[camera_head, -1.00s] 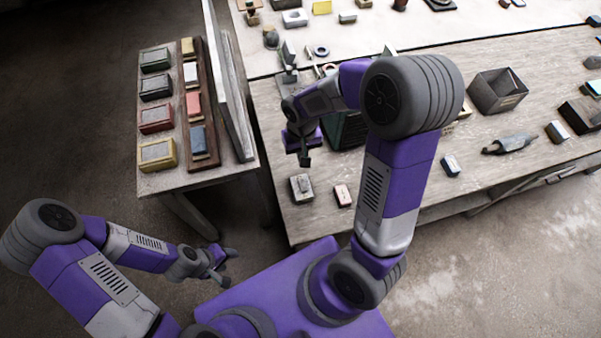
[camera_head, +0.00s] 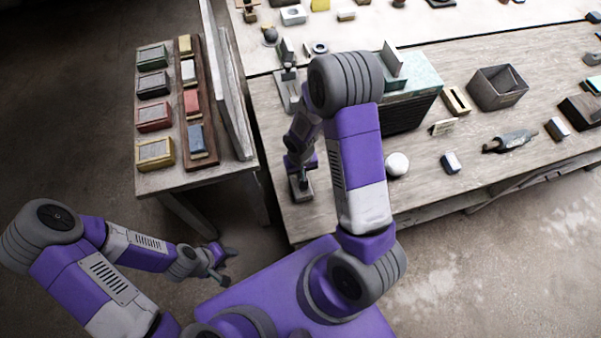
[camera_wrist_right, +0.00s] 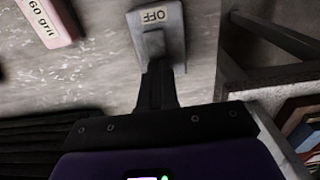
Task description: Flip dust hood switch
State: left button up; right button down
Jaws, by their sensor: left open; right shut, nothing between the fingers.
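The switch is a small grey box (camera_head: 308,194) near the front left corner of the workbench. In the right wrist view its plate (camera_wrist_right: 175,22) reads "OFF", and a grey lever stands in front of it. My right gripper (camera_head: 302,182) is shut and empty, pointing down over the box. In the right wrist view its fingertips (camera_wrist_right: 156,66) are at the lever; I cannot tell whether they touch it. My left gripper (camera_head: 222,262) is open and empty, low over the floor at left, away from the bench.
A box with a speckled green top (camera_head: 418,78) and dark slatted front stands behind my right arm. A white sphere (camera_head: 397,164) lies right of the arm. A pink "60 grit" block (camera_wrist_right: 48,20) lies near the switch. A side table (camera_head: 215,176) with coloured blocks stands at left.

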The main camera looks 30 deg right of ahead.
jog(key=shift+f, duration=0.1)
dwell(0.3)
jog(key=shift+w+d+f+g, duration=0.1)
jog(key=shift+f+g, duration=0.1)
jog(key=shift+g, duration=0.1)
jog(key=shift+s+a+r, duration=0.15)
jog(key=shift+s+r, duration=0.05)
jog(key=shift+s, duration=0.2)
jog(key=shift+s+a+r, duration=0.1)
jog(key=shift+s+r, duration=0.1)
jog(key=shift+s, duration=0.2)
jog(key=shift+w, duration=0.1)
jog(key=r+p, duration=0.2)
jog(key=r, duration=0.1)
jog(key=r+p, duration=0.1)
jog(key=shift+w+d+r, duration=0.1)
jog(key=shift+w+r, duration=0.05)
jog(key=shift+w, duration=0.15)
notch_tip(320, 180, up, 10)
jog(key=w, duration=0.2)
jog(key=shift+d+f, duration=0.25)
